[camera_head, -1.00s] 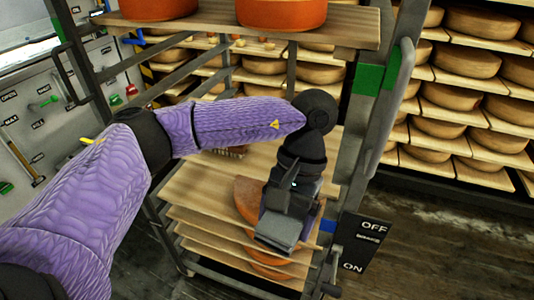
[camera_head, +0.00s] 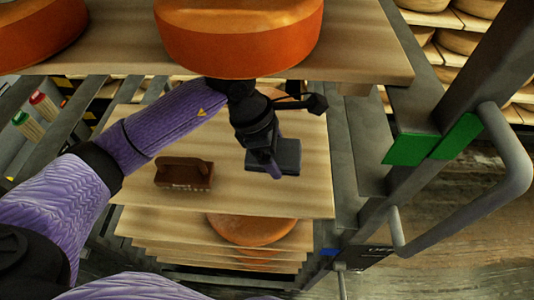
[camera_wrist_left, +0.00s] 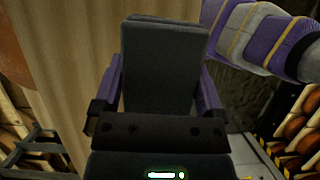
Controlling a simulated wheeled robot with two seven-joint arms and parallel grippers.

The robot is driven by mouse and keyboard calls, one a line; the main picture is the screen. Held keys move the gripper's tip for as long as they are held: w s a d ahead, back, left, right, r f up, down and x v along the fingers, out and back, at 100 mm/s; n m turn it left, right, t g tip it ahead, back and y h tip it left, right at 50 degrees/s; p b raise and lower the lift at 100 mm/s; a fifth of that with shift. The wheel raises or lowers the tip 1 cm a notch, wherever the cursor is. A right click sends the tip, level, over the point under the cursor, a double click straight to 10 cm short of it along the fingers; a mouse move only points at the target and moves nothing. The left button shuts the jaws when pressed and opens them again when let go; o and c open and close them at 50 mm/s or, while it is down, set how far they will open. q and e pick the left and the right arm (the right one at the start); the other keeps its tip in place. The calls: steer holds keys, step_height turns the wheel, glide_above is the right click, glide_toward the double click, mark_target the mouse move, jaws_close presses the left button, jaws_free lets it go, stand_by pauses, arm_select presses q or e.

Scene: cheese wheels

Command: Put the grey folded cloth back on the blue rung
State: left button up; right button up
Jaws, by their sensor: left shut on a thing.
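The grey folded cloth (camera_head: 289,153) is held in my left gripper (camera_head: 273,162), over the right part of a wooden board and below the shelf of orange cheeses. In the left wrist view the cloth (camera_wrist_left: 165,62) stands as a flat dark grey pad between the two purple fingers of the gripper (camera_wrist_left: 160,92). I cannot tell whether the cloth touches the board. A small blue patch (camera_head: 328,252) shows low on the rack's right side, at the level of the lower boards; most of any blue rung there is hidden. My right gripper is not in view.
A brown brush (camera_head: 184,172) lies on the wooden board (camera_head: 240,200), left of the cloth. Orange cheese wheels (camera_head: 238,40) sit on the shelf above. A rack post with a green band (camera_head: 410,148) and a metal handle (camera_head: 515,165) stand to the right.

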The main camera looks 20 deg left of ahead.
mark_target(278, 188)
arm_select(q)
steer(key=shift+n, duration=0.3)
step_height(278, 188, down, 10)
steer(key=b, duration=0.3)
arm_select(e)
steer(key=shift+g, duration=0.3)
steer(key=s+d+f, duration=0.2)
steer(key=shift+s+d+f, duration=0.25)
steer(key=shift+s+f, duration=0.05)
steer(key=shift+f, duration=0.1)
arm_select(q)
steer(key=shift+f, duration=0.1)
steer(key=o, duration=0.9)
steer(key=shift+s, duration=0.1)
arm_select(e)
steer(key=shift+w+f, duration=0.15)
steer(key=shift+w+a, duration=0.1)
